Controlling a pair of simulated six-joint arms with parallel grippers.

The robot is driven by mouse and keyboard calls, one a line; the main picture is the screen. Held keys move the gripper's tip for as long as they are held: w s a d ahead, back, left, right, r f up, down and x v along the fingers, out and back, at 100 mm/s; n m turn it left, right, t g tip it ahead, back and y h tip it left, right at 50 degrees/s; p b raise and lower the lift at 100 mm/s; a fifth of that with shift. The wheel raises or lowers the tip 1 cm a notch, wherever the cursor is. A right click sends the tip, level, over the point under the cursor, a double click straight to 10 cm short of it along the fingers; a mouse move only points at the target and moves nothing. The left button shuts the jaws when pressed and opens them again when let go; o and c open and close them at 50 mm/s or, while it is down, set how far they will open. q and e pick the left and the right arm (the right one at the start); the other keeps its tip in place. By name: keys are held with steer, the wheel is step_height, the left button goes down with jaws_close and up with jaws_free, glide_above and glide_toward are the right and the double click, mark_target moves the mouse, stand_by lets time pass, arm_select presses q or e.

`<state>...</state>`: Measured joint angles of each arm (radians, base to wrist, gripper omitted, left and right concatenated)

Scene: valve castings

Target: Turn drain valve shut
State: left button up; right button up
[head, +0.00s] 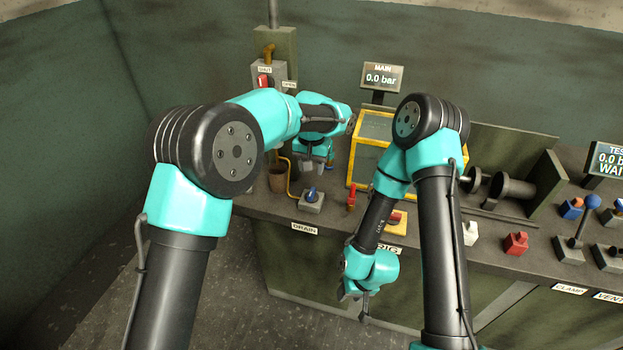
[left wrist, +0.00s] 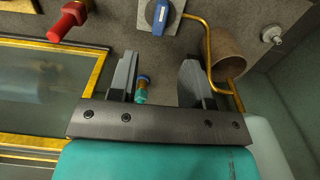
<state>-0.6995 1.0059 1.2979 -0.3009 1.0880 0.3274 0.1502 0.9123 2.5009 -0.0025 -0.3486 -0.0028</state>
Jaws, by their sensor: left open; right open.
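The drain valve (head: 311,194) has a blue handle on a grey block at the bench's front edge, above the DRAIN label (head: 304,229). My right gripper (head: 354,296) is open, low in front of the bench's edge.
A red-handled part (head: 351,198) stands right of the valve. A brown cup (head: 277,180) and brass pipe (head: 291,180) are to its left. A yellow-framed box (head: 366,128) stands behind. A small teal and brass piece (left wrist: 141,90) shows between the left fingers. The MAIN display (head: 382,77) reads 0.0 bar.

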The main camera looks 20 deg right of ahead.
arm_select(q)
step_height(320, 180, up, 7)
stand_by(0.3)
